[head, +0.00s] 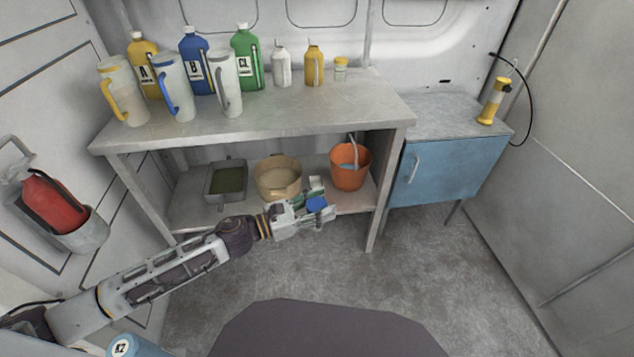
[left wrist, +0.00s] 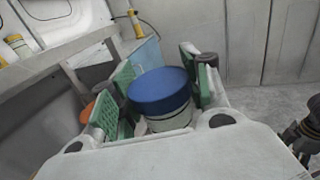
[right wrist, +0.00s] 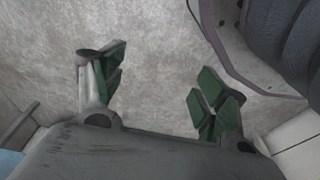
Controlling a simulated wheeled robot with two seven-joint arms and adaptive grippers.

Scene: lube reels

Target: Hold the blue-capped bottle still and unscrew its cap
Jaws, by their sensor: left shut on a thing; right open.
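In the left wrist view the round blue cap (left wrist: 158,86) sits on a pale bottle (left wrist: 170,121) between the green finger pads. The lower part of the bottle is hidden by the gripper. My right gripper (right wrist: 162,88) is open and empty over bare floor in the right wrist view. It does not show in the head view.
A grey bench (head: 270,108) carries several jugs and bottles. Its low shelf holds a grey tray (head: 211,197), a tan bowl (head: 277,190) and an orange bucket (head: 349,180). A blue cabinet (head: 450,170) stands at right. The floor (head: 440,260) before it is clear.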

